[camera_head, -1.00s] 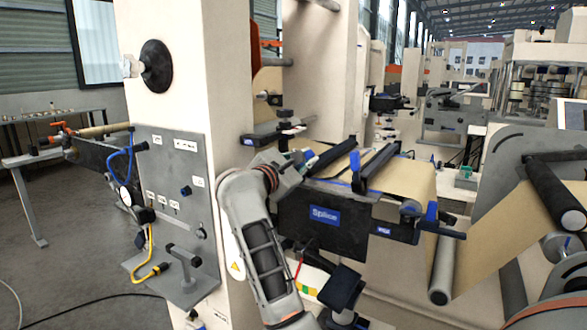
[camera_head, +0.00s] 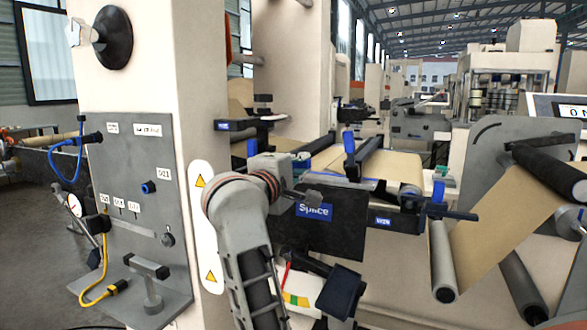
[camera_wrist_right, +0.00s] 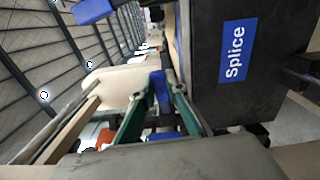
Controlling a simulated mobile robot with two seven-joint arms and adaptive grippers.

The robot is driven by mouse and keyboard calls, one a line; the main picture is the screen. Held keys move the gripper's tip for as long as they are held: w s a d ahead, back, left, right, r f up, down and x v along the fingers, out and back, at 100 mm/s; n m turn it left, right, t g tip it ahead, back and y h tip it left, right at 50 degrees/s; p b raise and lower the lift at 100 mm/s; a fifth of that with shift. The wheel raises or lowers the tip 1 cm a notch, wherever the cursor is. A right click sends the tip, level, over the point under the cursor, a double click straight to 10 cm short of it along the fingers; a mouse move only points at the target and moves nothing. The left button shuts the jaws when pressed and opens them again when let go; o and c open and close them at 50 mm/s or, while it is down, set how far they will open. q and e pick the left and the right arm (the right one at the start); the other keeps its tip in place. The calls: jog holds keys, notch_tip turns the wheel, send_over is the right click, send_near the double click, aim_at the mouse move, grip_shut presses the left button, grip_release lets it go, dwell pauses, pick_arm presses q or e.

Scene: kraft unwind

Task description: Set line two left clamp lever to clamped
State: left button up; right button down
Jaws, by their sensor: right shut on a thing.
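The splice station is a dark box (camera_head: 340,232) with a blue "Splice" label, under brown kraft web. My right gripper (camera_head: 299,163) is at its upper left edge in the head view, with the fingertips partly hidden by my wrist. In the wrist view, the green fingers (camera_wrist_right: 160,92) are closed on a blue lever part (camera_wrist_right: 157,84) beside the box. A blue piece (camera_head: 253,147) stands just left of the gripper in the head view; I cannot tell whether it is the same lever. My left gripper is not in view.
An upright blue clamp end (camera_head: 349,155) stands right of my gripper, and another blue lever (camera_head: 437,190) is at the box's right end. A grey panel (camera_head: 135,190) with hoses stands at left. A cream column (camera_head: 140,70) rises behind it. Rollers (camera_head: 444,262) are at right.

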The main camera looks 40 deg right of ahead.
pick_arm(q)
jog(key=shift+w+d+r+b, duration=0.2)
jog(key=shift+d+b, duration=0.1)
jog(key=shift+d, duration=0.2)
pick_arm(e)
jog(key=shift+f+m, duration=0.35)
jog(key=shift+m, duration=0.15)
jog(key=c, duration=2)
grip_release()
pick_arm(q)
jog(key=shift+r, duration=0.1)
pick_arm(e)
jog(key=shift+a, duration=0.1)
jog(key=v, duration=1.2)
jog(key=shift+s, duration=0.1)
